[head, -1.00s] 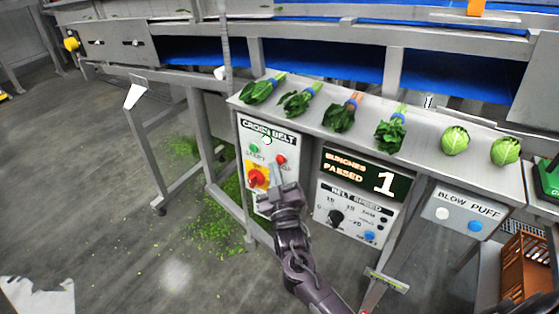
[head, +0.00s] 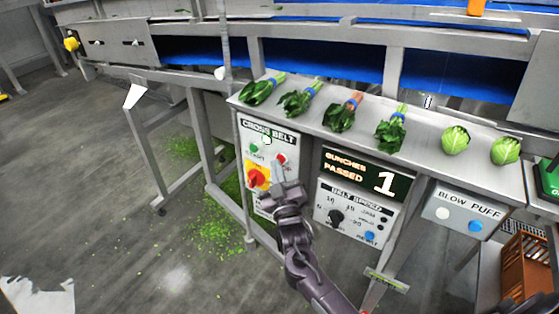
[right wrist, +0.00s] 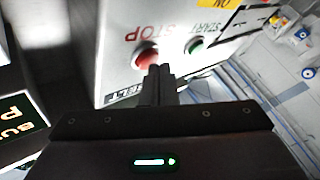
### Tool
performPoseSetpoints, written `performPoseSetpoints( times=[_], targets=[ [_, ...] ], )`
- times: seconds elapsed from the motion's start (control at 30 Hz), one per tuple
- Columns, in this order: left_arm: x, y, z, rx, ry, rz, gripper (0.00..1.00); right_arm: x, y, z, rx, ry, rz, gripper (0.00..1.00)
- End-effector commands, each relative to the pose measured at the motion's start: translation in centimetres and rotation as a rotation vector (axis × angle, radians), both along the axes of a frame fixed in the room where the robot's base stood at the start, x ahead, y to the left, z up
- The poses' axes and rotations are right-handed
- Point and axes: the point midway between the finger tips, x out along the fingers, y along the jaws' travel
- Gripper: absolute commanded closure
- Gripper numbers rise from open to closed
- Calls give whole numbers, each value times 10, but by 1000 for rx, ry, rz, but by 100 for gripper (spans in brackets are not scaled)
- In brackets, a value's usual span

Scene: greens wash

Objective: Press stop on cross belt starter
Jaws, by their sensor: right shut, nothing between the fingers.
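The cross belt starter (head: 271,138) is a pale panel on the front of the steel bench. It has a green start button (head: 253,149), a red stop button (head: 281,159) and a red rotary switch on a yellow plate (head: 257,176). My right gripper (head: 278,182) is shut and empty, just below the stop button in the head view. In the right wrist view, the shut fingertips (right wrist: 158,72) overlap the edge of the red stop button (right wrist: 146,56); I cannot tell whether they touch it. The green button (right wrist: 195,46) is clear beside it. My left gripper is not in view.
Several green bunches and two round heads lie on the bench top (head: 425,142). Leaf scraps litter the floor.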

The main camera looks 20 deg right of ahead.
Motion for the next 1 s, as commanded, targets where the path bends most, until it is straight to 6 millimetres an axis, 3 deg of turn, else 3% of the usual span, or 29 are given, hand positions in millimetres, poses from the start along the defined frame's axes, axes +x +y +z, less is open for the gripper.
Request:
performPoseSetpoints(
  times=[0.67,1.0],
  targets=[
    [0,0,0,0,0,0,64,3,-4,1,0,-2,-1,100],
    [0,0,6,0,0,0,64,-6,7,1,0,0,-1,100]
  ],
)
